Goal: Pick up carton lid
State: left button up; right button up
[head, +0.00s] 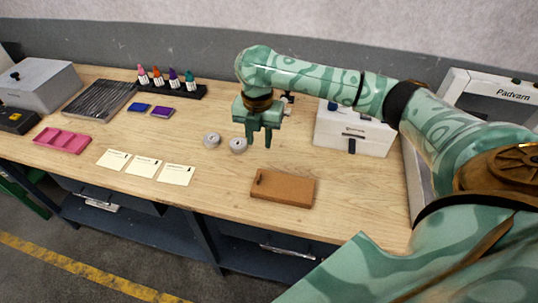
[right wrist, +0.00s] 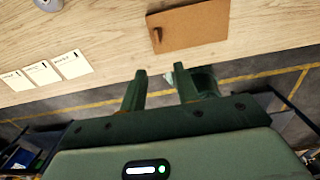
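A flat brown cardboard piece, which looks like the carton lid (head: 283,189), lies on the wooden bench near its front edge. It has a small dark mark or tab at its left end. It also shows in the right wrist view (right wrist: 192,27). My right gripper (head: 259,139) hangs above the bench, up and to the left of the lid in the head view. Its two fingers are apart with nothing between them; they also show in the right wrist view (right wrist: 158,78). The gripper is clear of the lid. My left gripper is not in view.
Two grey round pieces (head: 238,146) lie by the gripper. Three cream cards (head: 144,167) and a pink tray (head: 62,140) lie left. A rack of bottles (head: 180,90) and a white box (head: 352,132) stand behind. The bench around the lid is clear.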

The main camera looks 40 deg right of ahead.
jog(key=b, duration=0.4)
send_over(259, 176)
notch_tip(259, 176, down, 10)
jog(key=shift+s+d+r, duration=0.1)
jog(key=shift+d+r, duration=0.05)
jog(key=shift+f, duration=0.85)
jog(key=f+b, duration=0.1)
jog(key=f, duration=0.1)
jog(key=f+b, duration=0.1)
jog(key=f, duration=0.1)
jog(key=shift+w+f, duration=0.2)
jog(key=shift+f, duration=0.15)
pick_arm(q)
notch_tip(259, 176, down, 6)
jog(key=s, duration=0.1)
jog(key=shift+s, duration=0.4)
pick_arm(e)
jog(key=shift+r, duration=0.1)
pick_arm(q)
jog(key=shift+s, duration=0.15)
pick_arm(e)
grip_shut()
